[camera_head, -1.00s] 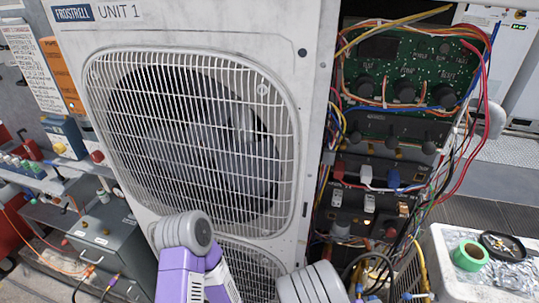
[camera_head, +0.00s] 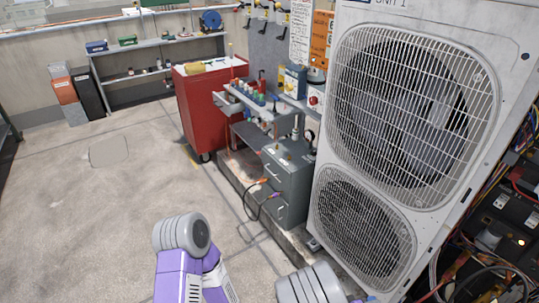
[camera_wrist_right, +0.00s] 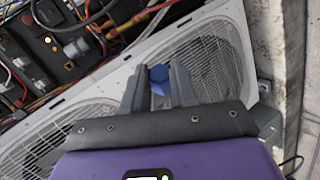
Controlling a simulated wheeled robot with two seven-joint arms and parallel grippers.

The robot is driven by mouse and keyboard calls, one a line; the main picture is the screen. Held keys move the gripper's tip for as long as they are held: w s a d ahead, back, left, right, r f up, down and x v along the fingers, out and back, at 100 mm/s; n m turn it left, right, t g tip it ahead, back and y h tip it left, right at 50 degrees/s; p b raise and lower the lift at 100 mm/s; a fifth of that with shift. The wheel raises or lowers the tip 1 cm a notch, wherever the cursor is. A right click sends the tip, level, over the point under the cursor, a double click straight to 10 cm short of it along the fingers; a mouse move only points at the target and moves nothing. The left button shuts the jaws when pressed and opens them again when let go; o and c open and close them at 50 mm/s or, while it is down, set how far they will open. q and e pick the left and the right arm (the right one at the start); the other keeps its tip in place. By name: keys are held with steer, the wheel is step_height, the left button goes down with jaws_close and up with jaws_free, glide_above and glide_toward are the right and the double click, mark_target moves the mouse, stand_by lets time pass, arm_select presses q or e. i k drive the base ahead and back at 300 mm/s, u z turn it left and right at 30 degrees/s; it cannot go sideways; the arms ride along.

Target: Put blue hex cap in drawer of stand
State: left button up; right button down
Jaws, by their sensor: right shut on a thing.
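In the right wrist view my right gripper (camera_wrist_right: 157,72) is shut on the blue hex cap (camera_wrist_right: 158,79), which sits between its two grey fingers. In the head view the gripper and cap are not visible; only purple and grey links of my arms show at the bottom. My left gripper is in neither view. A grey stand (camera_head: 262,127) stands between the red cabinet and the condenser, with several coloured caps on its top. A light drawer or tray (camera_head: 232,103) juts out from its left side; its inside is not clear from here.
The condenser unit (camera_head: 405,110) stands close on the right, with open wiring beside it. A grey drawer cabinet (camera_head: 287,184) with a hanging cable is next to it. A red cabinet (camera_head: 205,112) and a shelf (camera_head: 150,45) stand farther back. The floor (camera_head: 110,210) at left is clear.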

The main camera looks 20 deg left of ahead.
mark_target(234, 111)
steer(key=u, duration=4.15)
steer(key=i, duration=0.1)
steer(key=z, duration=2.6)
steer(key=i, duration=1.65)
steer(key=u, duration=0.6)
steer(key=i, duration=3.55)
steer(key=z, duration=0.9)
steer(key=i, duration=1.2)
steer(key=z, duration=1.9)
steer(key=i, duration=0.9)
steer(key=z, duration=0.5)
steer(key=i, duration=0.45)
